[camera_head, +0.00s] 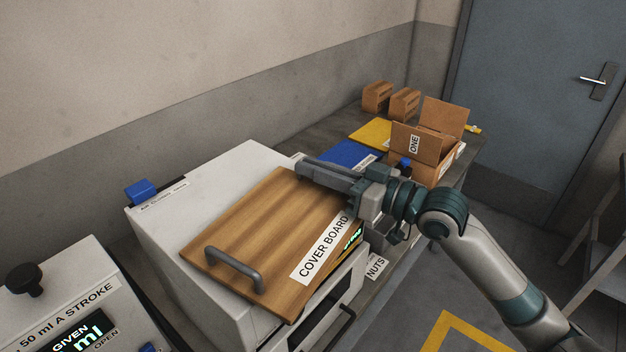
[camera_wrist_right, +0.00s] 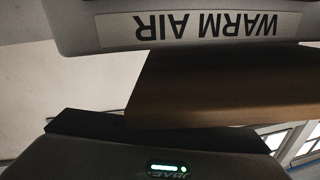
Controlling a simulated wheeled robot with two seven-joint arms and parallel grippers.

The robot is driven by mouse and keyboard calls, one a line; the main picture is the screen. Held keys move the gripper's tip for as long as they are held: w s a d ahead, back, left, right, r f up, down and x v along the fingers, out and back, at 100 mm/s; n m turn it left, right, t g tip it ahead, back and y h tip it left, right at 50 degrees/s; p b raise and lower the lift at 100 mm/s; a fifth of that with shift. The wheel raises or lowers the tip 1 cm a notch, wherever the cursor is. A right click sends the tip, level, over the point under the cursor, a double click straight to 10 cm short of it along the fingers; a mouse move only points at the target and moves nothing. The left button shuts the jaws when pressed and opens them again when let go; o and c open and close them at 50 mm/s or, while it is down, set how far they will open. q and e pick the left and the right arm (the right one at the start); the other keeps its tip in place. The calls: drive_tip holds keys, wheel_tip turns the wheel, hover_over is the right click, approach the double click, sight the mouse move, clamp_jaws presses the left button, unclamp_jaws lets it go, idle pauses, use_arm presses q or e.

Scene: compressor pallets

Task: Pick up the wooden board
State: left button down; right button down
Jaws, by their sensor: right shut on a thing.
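The wooden board (camera_head: 265,225) is a brown plank with a white "COVER BOARD" label and a dark grey bar handle (camera_head: 235,268) at its near left end. It is over the top of a white machine (camera_head: 175,215), its near edge jutting past the front. My right gripper (camera_head: 318,170) is shut on the board at its far right end, and its fingers hide that end. The board's brown side (camera_wrist_right: 215,85) also shows in the right wrist view. I cannot tell whether the board touches the machine. My left gripper is not in view.
A "WARM AIR" label (camera_wrist_right: 215,25) shows close by in the wrist view. A dispenser (camera_head: 75,310) stands at the near left. Behind my right gripper are a blue mat (camera_head: 350,154), a yellow mat (camera_head: 372,132) and an open carton (camera_head: 420,150) marked "ONE".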

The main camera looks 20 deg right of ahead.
wheel_tip(320, 180, up, 2)
drive_tip(key=shift+r+b, duration=0.25)
drive_tip(key=shift+b, duration=0.05)
drive_tip(key=w+d+r+b, duration=0.1)
drive_tip(key=d+r+b, duration=0.3)
drive_tip(key=d, duration=0.7)
drive_tip(key=shift+d+r+b, duration=0.35)
drive_tip(key=shift+r+b, duration=0.05)
drive_tip(key=shift+r, duration=1)
